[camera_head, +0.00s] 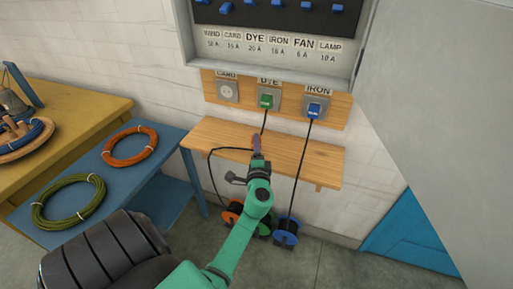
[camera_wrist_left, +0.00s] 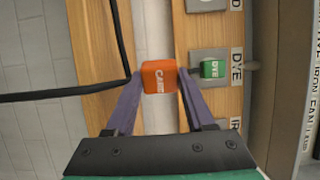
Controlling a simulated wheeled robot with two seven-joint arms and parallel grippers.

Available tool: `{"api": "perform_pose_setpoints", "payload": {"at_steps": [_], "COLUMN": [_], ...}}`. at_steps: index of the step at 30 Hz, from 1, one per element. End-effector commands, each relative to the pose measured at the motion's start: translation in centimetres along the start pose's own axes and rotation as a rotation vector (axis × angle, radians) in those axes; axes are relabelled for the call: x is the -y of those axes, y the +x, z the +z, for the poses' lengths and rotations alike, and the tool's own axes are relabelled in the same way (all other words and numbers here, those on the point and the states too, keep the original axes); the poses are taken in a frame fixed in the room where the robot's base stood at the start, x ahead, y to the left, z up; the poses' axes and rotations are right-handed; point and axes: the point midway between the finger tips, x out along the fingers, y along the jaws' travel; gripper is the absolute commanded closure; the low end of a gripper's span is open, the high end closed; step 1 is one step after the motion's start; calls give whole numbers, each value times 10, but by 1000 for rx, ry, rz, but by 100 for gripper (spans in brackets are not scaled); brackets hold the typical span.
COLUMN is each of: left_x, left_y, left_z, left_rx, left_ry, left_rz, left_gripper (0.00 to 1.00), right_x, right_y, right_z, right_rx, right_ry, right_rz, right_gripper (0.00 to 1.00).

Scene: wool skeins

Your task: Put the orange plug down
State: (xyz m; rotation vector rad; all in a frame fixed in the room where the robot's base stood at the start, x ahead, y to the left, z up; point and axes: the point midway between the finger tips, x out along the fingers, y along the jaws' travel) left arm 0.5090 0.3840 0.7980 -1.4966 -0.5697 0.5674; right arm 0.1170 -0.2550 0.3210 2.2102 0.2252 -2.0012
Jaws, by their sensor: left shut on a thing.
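The orange plug (camera_wrist_left: 158,77) is between the two purple fingers of my left gripper (camera_wrist_left: 158,88) in the wrist view, and the gripper is shut on it. A black cable (camera_wrist_left: 60,92) runs off to the left beside it. In the head view my left gripper (camera_head: 257,142) is over the wooden shelf (camera_head: 312,157), below the sockets; the orange plug is not clearly visible there. I cannot tell whether the plug touches the shelf. My right gripper is not in view.
The CARD socket (camera_head: 227,91) is empty. A green plug (camera_head: 265,101) sits in DYE and a blue plug (camera_head: 314,110) in IRON. Orange (camera_head: 231,215) and blue (camera_head: 286,233) reels stand on the floor. Cables hang across the shelf; its right part is mostly clear.

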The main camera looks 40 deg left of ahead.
Motion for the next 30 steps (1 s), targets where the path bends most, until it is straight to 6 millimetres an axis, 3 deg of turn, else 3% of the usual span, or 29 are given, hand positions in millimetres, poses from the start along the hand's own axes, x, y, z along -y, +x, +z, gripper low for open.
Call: {"api": "perform_pose_setpoints", "payload": {"at_steps": [14,15,17,25,30], "left_x": [-10,-10,-10,-8,10], "left_y": [0,0,0,0,0], "left_z": [0,0,0,0,0], "left_rx": [0,0,0,0,0], "left_ry": [1,1,1,0,0], "left_rz": [-1,0,0,0,1], "left_gripper": [100,39,16,16,16], "right_x": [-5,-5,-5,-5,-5], "right_y": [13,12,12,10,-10], "right_z": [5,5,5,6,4], "right_rx": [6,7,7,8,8], "right_ry": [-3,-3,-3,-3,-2], "right_rz": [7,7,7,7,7], "right_gripper": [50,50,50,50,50]}}
